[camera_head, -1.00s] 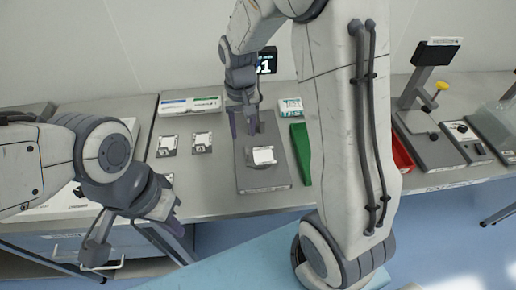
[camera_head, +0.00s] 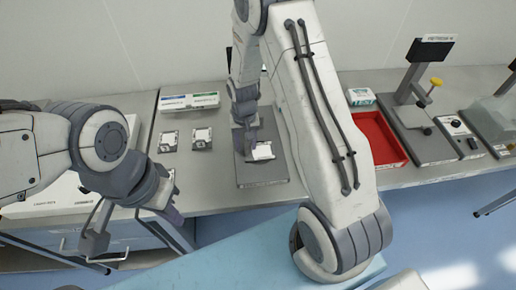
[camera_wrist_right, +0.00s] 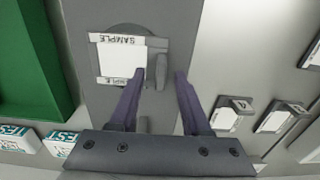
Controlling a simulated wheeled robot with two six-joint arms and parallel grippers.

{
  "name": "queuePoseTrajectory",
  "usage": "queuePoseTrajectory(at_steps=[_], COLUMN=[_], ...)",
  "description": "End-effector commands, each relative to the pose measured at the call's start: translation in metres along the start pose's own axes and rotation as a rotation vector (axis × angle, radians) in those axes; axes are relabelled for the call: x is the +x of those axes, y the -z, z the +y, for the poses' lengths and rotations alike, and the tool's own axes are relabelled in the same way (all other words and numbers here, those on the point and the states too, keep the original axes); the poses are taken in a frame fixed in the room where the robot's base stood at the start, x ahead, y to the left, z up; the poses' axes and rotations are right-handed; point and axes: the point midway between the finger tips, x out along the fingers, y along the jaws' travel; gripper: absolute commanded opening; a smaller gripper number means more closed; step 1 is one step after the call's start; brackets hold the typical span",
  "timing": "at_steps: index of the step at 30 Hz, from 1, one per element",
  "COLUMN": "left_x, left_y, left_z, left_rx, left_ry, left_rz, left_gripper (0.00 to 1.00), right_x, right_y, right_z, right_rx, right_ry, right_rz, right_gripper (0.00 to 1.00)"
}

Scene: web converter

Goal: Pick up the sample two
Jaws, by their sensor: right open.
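A white card marked SAMPLE (camera_wrist_right: 122,58) lies on a round disc of a grey platform (camera_wrist_right: 165,13) in the right wrist view. In the head view the white sample (camera_head: 262,152) is on the same platform (camera_head: 262,178). My right gripper (camera_wrist_right: 160,74) is open and empty; its left fingertip is at the card's edge in the picture, but contact cannot be told. In the head view, my right gripper (camera_head: 249,138) is above the platform, partly hidden by its arm. My left gripper (camera_head: 130,222) is open and empty at the table's front left. No number two is readable.
Two more sample holders (camera_head: 168,141) (camera_head: 202,138) lie left of the platform. Boxes (camera_head: 188,102) stand behind them. A red tray (camera_head: 376,140) and a stand with a dark screen (camera_head: 432,50) are to the right. A green object (camera_wrist_right: 32,60) flanks the platform.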

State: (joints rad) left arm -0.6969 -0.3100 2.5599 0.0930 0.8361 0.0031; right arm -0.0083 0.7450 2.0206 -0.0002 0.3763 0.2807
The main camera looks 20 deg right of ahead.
Motion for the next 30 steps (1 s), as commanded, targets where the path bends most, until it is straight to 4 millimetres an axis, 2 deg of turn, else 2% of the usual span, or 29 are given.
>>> queuePoseTrajectory(at_steps=[7,8,9,11,12,23,30], left_x=[0.000,0.000,0.000,0.000,0.000,0.001,0.009], left_y=[0.000,0.000,0.000,0.000,0.000,0.000,-0.001], left_z=[0.000,0.000,0.000,0.000,0.000,0.000,-0.001], left_rx=[0.000,0.000,0.000,0.000,0.000,0.000,0.000], left_ry=[0.000,0.000,0.000,0.000,0.000,0.000,0.000], left_rz=[0.000,0.000,0.000,0.000,0.000,0.000,0.000], left_gripper=[0.00,0.00,0.00,0.00,0.00,0.00,0.00], right_x=[0.003,0.003,0.002,0.002,0.002,0.001,-0.015], right_y=[0.000,0.000,0.000,0.000,0.000,0.000,0.001], right_z=[0.000,0.000,0.000,0.000,0.000,0.000,0.000], right_rx=[0.000,0.000,0.000,0.000,0.000,0.000,0.000], right_ry=[0.000,0.000,0.000,0.000,0.000,0.000,0.001], right_rz=[0.001,0.001,0.001,0.001,0.001,0.001,0.004], right_gripper=[0.47,0.40,0.25,0.02,0.00,0.00,0.00])
